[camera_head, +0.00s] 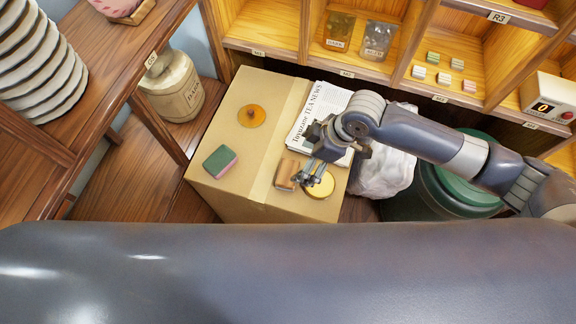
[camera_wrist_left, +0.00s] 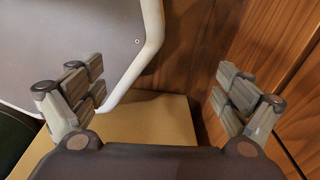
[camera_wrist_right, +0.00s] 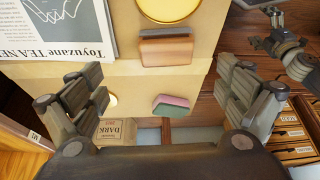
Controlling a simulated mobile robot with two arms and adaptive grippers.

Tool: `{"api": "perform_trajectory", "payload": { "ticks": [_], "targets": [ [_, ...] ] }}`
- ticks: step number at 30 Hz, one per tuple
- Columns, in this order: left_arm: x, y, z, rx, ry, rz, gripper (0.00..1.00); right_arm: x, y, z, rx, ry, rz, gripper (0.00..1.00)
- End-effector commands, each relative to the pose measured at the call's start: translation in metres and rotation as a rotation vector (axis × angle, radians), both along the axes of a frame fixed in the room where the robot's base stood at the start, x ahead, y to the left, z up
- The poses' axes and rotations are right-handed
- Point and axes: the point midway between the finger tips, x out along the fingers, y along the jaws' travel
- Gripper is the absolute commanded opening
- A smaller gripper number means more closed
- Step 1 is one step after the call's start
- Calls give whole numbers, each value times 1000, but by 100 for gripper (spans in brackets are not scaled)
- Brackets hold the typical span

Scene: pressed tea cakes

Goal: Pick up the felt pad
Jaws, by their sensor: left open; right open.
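A brown block with a grey layer (camera_head: 287,174) lies on the cardboard box (camera_head: 217,196); the layer looks like felt, so it may be the felt pad. In the right wrist view the block (camera_wrist_right: 165,50) lies ahead, between the lines of the fingers. A green and pink pad (camera_head: 219,161), sponge-like, lies to its left; it also shows in the right wrist view (camera_wrist_right: 172,104). My right gripper (camera_head: 311,174) is open and empty, above the box beside the brown block. My left gripper (camera_wrist_left: 160,95) is open and empty, seen only in its wrist view.
A yellow disc (camera_head: 321,186) lies beside the block, partly under the right gripper. An orange disc with a knob (camera_head: 251,116) and a newspaper (camera_head: 316,106) lie on the box. A white bag (camera_head: 385,170) and green bin (camera_head: 450,193) stand to the right. Wooden shelves (camera_head: 262,41) stand behind.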

Motion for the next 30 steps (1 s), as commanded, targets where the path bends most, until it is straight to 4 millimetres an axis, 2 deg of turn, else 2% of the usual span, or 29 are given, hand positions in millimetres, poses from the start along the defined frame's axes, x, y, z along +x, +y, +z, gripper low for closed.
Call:
{"api": "perform_trajectory", "payload": {
  "ticks": [9, 16, 24, 30],
  "targets": [
    [-14, 1, -1, 2, 20, 0, 94, 3, 18, -43, 0, 3, 0, 94],
    [-13, 1, 2, 2, 19, -1, 94, 2, 27, -57, 0, 3, 1, 94],
    [-6, 1, 6, 1, 9, -1, 94, 1, 44, -90, -1, 2, 1, 94],
    [-4, 1, 6, 1, 5, -1, 94, 2, 47, -96, -1, 0, 0, 94]
  ]
}}
